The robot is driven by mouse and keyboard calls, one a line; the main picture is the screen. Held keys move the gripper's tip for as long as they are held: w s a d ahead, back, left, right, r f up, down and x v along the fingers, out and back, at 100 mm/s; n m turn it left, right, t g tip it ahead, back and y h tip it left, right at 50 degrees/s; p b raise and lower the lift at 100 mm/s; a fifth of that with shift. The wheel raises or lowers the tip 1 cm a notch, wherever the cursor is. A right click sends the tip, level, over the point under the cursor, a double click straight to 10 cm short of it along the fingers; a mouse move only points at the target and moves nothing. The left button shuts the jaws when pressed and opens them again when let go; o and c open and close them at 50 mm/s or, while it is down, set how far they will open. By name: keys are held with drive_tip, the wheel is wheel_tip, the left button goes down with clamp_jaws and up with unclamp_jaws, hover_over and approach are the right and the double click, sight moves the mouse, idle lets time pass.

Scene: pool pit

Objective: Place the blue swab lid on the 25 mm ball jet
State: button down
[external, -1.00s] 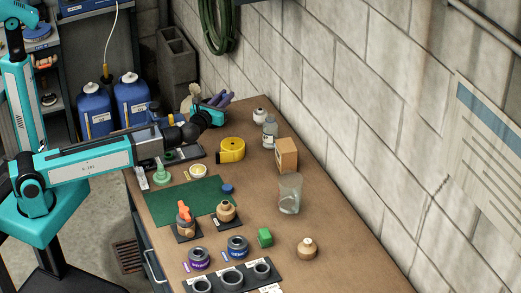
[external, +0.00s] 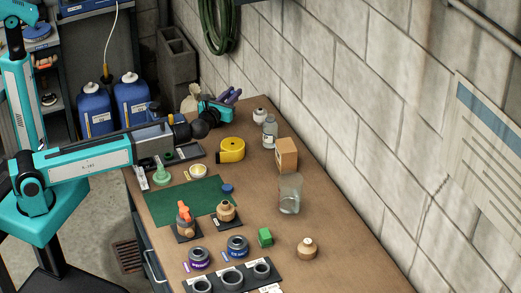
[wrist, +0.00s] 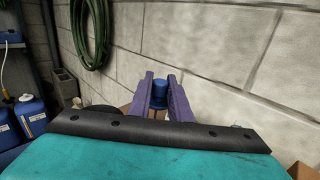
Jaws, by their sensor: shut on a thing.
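My gripper (external: 233,96) is raised over the far end of the workbench, its purple fingers pointing up and right in the external view. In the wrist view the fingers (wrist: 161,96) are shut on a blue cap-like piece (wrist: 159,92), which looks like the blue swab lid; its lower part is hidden. A small blue disc (external: 227,188) lies on the green mat. Beige round-topped pieces stand on dark plates at the mat's front edge, one (external: 225,211) plain and one (external: 186,220) with an orange top. I cannot tell which is the 25 mm ball jet.
The block wall (external: 350,110) bounds the right.

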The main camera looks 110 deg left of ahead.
drive_tip(key=w+a+f+p, duration=0.1)
drive_tip(key=w+a+p, duration=0.1)
drive_tip(key=w+a, duration=0.4)
drive_tip(key=shift+w+a, duration=0.3)
drive_tip(key=shift+a, duration=1.3)
drive_tip(key=shift+w+a+f+p, duration=0.15)
drive_tip(key=shift+f+p, duration=0.3)
drive_tip(key=shift+f, duration=0.45)
drive_tip(key=shift+w+a+f+p, duration=0.15)
drive_tip(key=shift+f+p, duration=0.3)
drive_tip(key=shift+f, duration=0.45)
drive_tip(key=shift+f, duration=0.2)
drive_tip(key=c, duration=1.6)
unclamp_jaws()
drive_tip(key=shift+c, duration=0.2)
drive_tip(key=shift+r, duration=0.2)
